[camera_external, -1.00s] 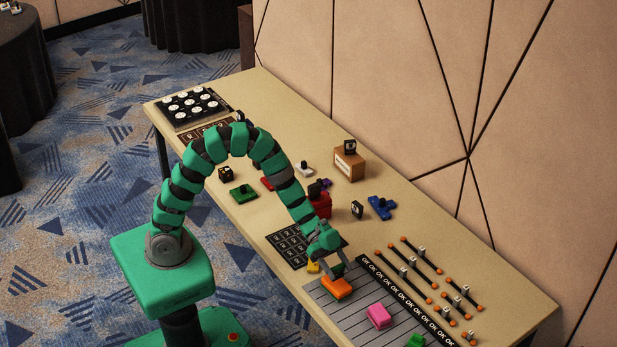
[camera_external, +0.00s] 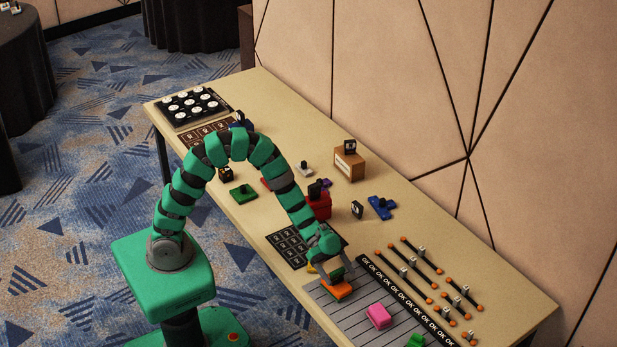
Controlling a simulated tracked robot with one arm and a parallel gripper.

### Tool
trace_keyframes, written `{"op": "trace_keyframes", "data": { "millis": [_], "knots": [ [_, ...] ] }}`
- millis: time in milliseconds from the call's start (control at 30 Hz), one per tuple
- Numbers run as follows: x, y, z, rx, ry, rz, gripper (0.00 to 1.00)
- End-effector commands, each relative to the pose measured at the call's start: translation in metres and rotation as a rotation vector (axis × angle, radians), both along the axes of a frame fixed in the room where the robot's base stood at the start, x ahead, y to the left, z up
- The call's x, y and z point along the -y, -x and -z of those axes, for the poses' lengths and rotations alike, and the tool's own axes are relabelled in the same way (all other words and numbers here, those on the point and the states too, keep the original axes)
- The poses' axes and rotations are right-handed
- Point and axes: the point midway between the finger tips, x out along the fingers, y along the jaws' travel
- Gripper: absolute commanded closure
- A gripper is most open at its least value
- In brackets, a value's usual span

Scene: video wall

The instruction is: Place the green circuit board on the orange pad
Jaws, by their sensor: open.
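A flat green board with a dark knob on top (camera_external: 243,193), which looks like the green circuit board, lies on the table left of my arm's far end. An orange block-like pad (camera_external: 338,292) sits on the grey striped mat near the table's front. My gripper (camera_external: 334,275) is open, pointing down right over the orange pad, with its fingers close around or just above it. A small dark-green patch shows between the fingers and the orange; I cannot tell what it is. The fingers partly hide the pad.
A pink block (camera_external: 378,316) and a green block (camera_external: 416,340) stand right of the orange one on the mat (camera_external: 350,318). A black tile sheet (camera_external: 290,245), red box (camera_external: 319,207), blue piece (camera_external: 381,207) and wooden box (camera_external: 348,164) stand further back.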

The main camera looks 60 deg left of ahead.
Motion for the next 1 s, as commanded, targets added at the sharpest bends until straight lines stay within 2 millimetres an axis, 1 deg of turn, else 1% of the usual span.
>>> {"op": "trace_keyframes", "data": {
  "millis": [67,167,700,900,1000],
  "knots": [
    [-0.001,0.000,-0.003,0.001,0.000,-0.001,0.28],
    [-0.009,-0.001,-0.007,0.002,0.001,-0.001,0.28],
    [-0.084,-0.001,-0.038,0.002,0.000,-0.004,0.28],
    [-0.103,-0.001,-0.045,0.003,-0.001,-0.002,0.28],
    [-0.108,0.000,-0.047,0.001,0.000,-0.001,0.28]
  ]
}}
